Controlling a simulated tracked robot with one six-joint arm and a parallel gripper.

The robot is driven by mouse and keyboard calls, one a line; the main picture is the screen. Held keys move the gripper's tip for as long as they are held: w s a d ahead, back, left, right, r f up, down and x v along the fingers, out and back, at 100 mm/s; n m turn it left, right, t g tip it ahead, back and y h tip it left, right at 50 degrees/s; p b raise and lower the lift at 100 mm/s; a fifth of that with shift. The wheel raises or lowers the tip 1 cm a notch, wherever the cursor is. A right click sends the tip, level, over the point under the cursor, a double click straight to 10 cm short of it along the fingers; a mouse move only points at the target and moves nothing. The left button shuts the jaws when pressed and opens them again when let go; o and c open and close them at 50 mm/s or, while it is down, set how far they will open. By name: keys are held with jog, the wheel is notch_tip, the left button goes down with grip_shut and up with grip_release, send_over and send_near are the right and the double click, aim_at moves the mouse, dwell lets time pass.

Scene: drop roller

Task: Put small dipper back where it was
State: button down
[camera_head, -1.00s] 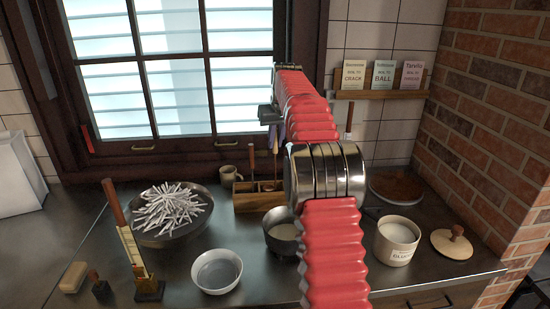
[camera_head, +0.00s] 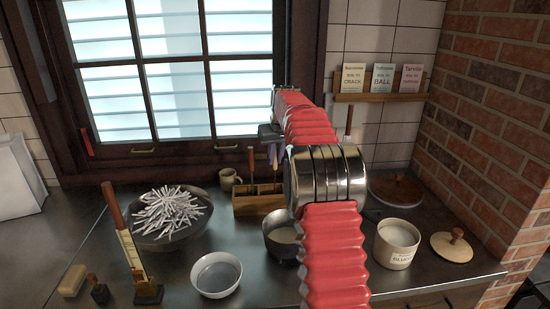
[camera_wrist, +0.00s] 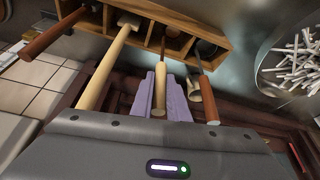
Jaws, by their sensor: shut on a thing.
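My gripper (camera_wrist: 162,98) has purple fingers and is shut on the light wooden handle of a utensil, apparently the small dipper (camera_wrist: 160,78). Its thin shaft runs up the wrist view to a wooden rack with compartments (camera_wrist: 228,42). I cannot tell how deep its end sits in a compartment. In the head view the gripper (camera_head: 278,155) is partly hidden behind my arm, above the rack (camera_head: 240,207) at the back of the counter. Other long handles stand in the rack on both sides of the held one.
A pale bowl (camera_head: 216,274), a dark pot (camera_head: 281,238) and a cream canister (camera_head: 397,243) stand in front and right. The window (camera_head: 180,70) is close behind.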

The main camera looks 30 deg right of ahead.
jog(key=c, duration=1.7)
grip_release()
jog(key=shift+f, duration=0.1)
jog(key=v, duration=1.2)
